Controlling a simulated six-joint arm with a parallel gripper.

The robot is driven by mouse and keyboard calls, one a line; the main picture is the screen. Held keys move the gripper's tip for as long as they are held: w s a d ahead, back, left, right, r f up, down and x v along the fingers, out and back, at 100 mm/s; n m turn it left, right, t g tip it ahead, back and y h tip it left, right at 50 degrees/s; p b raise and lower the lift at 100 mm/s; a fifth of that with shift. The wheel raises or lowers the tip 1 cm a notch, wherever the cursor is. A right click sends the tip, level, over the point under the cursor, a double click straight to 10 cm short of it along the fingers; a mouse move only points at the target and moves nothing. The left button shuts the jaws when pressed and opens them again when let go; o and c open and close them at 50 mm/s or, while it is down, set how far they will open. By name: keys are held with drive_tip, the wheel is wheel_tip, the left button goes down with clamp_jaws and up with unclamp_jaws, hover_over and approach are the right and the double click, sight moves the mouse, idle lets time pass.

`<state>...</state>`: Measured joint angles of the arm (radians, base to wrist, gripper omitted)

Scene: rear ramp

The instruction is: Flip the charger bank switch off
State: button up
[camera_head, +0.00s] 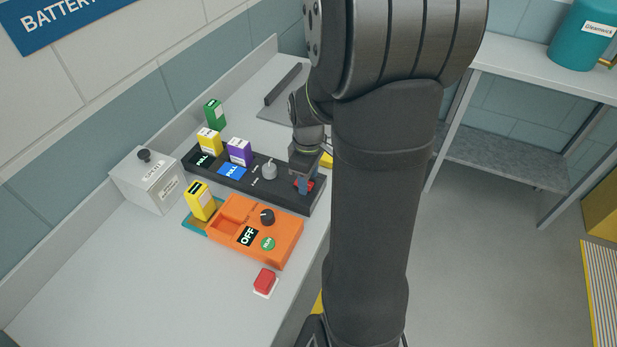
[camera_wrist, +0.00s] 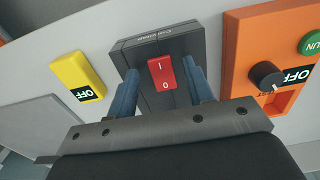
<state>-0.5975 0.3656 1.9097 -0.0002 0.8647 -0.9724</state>
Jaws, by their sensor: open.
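The charger bank (camera_head: 265,188) is a long dark box on the bench, with a dark end also in the wrist view (camera_wrist: 135,55). Its red rocker switch (camera_wrist: 162,73), marked I and 0, is on the end nearest my gripper; I cannot tell which side is pressed. A bit of red shows under my gripper in the head view. My gripper (camera_head: 304,186) points down over that end. In the wrist view my gripper (camera_wrist: 160,92) is open, with one blue finger on each side of the switch and nothing held.
An orange box (camera_head: 280,242) with a black knob and green button stands beside the bank. Batteries, yellow (camera_head: 209,141) and purple (camera_head: 239,151), stand in the bank. A yellow OFF block (camera_wrist: 76,77) lies on its other side. A red button (camera_head: 265,280) sits near the bench edge.

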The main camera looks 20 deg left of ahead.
drive_tip(key=shift+f, duration=0.35)
drive_tip(key=c, duration=1)
drive_tip(key=shift+a+h, duration=0.25)
drive_tip(key=shift+h, duration=0.35)
drive_tip(key=shift+a+r+h, duration=0.1)
drive_tip(key=shift+a+h, duration=0.05)
drive_tip(key=shift+h, duration=0.75)
drive_tip(key=o, duration=1)
drive_tip(key=shift+r, duration=0.1)
